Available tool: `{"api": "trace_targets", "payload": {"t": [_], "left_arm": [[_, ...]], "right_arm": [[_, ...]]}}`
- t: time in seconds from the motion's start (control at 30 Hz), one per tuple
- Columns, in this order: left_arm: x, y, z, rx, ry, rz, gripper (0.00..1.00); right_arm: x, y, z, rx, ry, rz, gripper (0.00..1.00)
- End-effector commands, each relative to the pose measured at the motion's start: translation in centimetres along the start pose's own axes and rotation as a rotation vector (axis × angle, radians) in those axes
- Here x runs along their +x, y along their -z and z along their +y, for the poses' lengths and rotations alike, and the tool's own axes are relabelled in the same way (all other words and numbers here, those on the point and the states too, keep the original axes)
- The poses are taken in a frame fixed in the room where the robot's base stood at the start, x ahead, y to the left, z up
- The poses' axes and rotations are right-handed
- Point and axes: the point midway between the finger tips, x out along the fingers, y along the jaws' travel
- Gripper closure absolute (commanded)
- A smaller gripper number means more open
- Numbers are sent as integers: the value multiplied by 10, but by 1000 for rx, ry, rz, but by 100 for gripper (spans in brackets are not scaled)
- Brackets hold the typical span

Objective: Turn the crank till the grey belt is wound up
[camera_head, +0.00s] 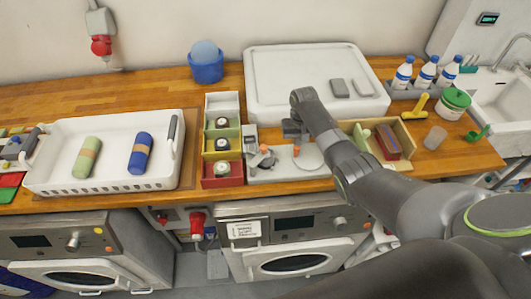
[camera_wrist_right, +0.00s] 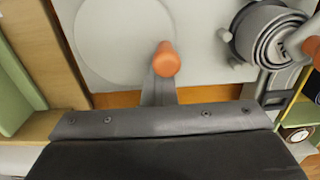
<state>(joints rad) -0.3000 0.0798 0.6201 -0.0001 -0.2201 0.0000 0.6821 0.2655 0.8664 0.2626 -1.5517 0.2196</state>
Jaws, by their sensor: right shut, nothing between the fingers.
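The grey belt (camera_wrist_right: 268,35) shows in the right wrist view as a coil of several turns, with a strip of grey running down from it. A crank with an orange grip (camera_wrist_right: 312,48) sits at the coil, cut by the frame's right edge. In the head view the winder (camera_head: 268,172) stands on the counter, with its orange grip (camera_head: 264,149) at the left. My right gripper (camera_head: 294,134) is shut and empty above the winder. In the wrist view an orange knob (camera_wrist_right: 165,60) shows at its fingertips; I cannot tell whether they touch. My left gripper is out of view.
Left of the winder stand stacked coloured boxes (camera_head: 222,168) and a white basket (camera_head: 60,180) with two rolls. A wooden tray (camera_head: 408,138) is close on the right, and a large white lid (camera_head: 290,75) lies behind. Bottles (camera_head: 403,73) stand further right.

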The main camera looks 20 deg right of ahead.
Motion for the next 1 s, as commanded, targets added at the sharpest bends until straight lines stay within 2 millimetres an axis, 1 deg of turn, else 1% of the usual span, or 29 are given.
{"api": "trace_targets", "payload": {"t": [0.03,0.2,0.47,0.57,0.7,0.9,0.93,1.0], "left_arm": [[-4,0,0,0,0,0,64],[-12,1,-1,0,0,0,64],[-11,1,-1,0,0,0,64],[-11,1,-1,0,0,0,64],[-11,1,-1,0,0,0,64],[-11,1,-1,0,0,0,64],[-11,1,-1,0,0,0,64],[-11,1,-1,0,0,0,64]], "right_arm": [[-1,-3,-2,0,0,-1,100],[-1,-15,-7,0,0,-1,100],[2,-32,-11,0,0,0,100],[1,-36,-10,1,-1,-1,100],[1,-45,-7,1,-1,-1,100],[0,-47,-7,0,-1,-1,100],[0,-47,-7,0,-1,-1,99],[0,-47,-7,0,-1,-1,90]]}}
